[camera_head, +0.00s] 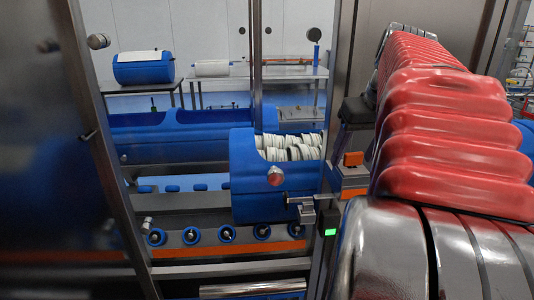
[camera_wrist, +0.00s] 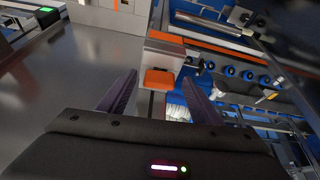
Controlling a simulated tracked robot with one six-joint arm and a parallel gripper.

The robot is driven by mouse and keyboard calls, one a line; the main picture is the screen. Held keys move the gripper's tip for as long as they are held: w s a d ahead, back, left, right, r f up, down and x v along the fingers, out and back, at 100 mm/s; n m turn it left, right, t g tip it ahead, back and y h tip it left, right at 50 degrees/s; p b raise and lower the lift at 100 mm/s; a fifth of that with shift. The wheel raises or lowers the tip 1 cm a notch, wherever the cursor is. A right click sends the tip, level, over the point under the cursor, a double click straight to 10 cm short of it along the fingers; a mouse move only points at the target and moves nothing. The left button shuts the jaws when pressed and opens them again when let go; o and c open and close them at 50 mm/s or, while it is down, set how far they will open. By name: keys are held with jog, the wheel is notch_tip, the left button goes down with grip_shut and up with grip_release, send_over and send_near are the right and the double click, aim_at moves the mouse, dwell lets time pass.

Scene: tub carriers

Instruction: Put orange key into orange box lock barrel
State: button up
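In the wrist view, my gripper (camera_wrist: 159,77) is open, its two dark purple fingers spread well apart with nothing clamped between them. An orange block (camera_wrist: 158,79), which looks like the orange key, shows between and just beyond the fingertips. It sits against a grey box with an orange band (camera_wrist: 166,43), seemingly the orange box. In the head view the orange block (camera_head: 353,158) is at the top of the grey and orange box (camera_head: 349,180), under a dark part, probably my gripper. The lock barrel cannot be made out, nor whether the block sits in it.
A blue tub (camera_head: 250,195) filled with pale rolled items stands left of the box. A small dark unit with a green light (camera_head: 330,232) is below the box. A metal frame post (camera_head: 115,160) stands at left. Open grey floor (camera_wrist: 85,65) shows in the wrist view.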

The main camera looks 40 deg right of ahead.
aim_at(355, 154)
jog(key=c, duration=1.1)
jog(key=shift+r, duration=5)
